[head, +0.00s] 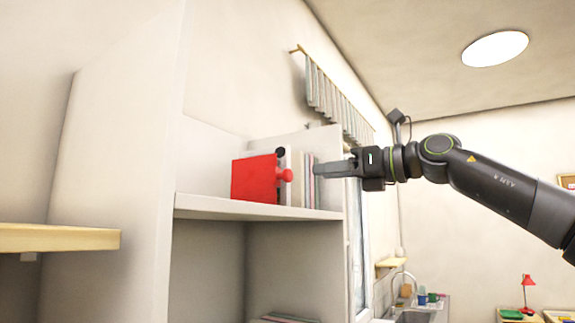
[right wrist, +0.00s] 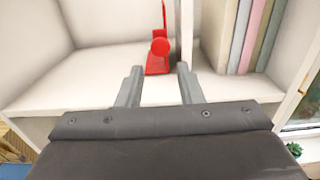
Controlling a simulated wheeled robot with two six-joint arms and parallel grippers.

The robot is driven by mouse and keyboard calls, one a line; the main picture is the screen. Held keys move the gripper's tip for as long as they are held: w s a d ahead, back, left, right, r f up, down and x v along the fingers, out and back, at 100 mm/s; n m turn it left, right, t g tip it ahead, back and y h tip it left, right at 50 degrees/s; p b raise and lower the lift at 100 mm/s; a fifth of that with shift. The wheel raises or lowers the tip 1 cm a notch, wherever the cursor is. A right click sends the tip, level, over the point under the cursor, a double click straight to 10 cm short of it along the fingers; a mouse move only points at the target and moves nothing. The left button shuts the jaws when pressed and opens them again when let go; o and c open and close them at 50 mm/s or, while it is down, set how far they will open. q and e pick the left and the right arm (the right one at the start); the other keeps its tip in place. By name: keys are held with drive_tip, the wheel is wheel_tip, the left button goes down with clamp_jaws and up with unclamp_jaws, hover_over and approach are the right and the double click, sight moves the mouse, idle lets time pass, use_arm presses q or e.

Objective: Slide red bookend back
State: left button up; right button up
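The red bookend (head: 253,179) stands upright on the upper shelf board, with a round red knob (head: 286,175) on its right side. In the right wrist view the bookend (right wrist: 157,66) shows edge-on, its knob facing me. My right gripper (head: 318,169) reaches in from the right at shelf height. In its wrist view the fingers (right wrist: 158,88) are apart with nothing between them, and the bookend stands beyond the fingertips, roughly centred between them. A row of upright books (head: 308,180) stands to the right of the bookend. My left gripper is not in view.
The white shelf unit (head: 265,209) has side walls and a lower compartment holding flat books (head: 290,318). A small black round thing (head: 280,152) shows behind the bookend. A wooden shelf (head: 60,237) is at left. Bare shelf board (right wrist: 95,75) lies left of the bookend in the wrist view.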

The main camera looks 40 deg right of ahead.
sight(290, 175)
drive_tip(key=p+x, duration=0.6)
drive_tip(key=x, duration=0.2)
drive_tip(key=shift+w+r, duration=0.1)
drive_tip(key=shift+r, duration=0.05)
drive_tip(key=shift+p+x, duration=0.7)
drive_tip(key=shift+x, duration=0.15)
drive_tip(key=shift+c, duration=0.4)
clamp_jaws()
